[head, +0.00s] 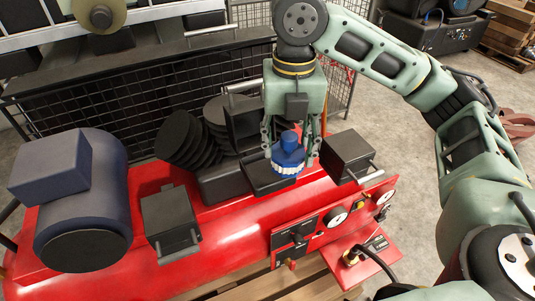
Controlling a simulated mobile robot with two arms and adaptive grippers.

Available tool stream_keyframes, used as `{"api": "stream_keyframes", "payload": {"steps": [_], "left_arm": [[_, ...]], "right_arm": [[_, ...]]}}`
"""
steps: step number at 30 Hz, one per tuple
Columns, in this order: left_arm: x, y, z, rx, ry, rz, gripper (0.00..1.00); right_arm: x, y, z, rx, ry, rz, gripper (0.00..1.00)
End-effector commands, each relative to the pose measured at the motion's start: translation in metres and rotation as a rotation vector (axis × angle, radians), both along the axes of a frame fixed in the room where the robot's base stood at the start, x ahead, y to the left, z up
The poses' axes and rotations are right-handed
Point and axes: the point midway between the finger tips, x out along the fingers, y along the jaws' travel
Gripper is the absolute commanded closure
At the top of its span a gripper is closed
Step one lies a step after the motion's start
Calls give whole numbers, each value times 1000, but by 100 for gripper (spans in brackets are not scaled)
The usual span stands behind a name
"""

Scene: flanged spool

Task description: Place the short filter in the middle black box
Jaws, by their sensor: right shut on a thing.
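A short blue filter (288,158) with a paler ribbed lower rim is between the fingers of my right gripper (291,145). The gripper points down and is shut on it. The filter is at the right part of the middle black box (257,180), which stands open on the red machine. I cannot tell whether the filter touches the box. Another black box (170,218) with a handle is at the left, and a further one (347,155) is at the right. My left gripper is not in view.
A large dark cylinder (84,250) with a block on top stands at the left of the red tank (225,245). Black ribbed parts (183,143) rise behind the middle box. Gauges (335,216) and a lower red panel (365,258) are at the front right.

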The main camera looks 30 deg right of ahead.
Motion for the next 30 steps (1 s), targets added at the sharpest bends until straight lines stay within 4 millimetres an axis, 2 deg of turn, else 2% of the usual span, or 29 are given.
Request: {"api": "stream_keyframes", "payload": {"steps": [3,9,20,30], "left_arm": [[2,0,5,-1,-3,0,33],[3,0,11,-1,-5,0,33],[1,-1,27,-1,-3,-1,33],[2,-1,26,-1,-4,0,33]], "right_arm": [[23,10,-15,2,7,1,77],[45,17,-27,0,1,-1,77],[46,17,-67,-2,1,0,77],[46,17,-71,-1,0,0,77]]}}
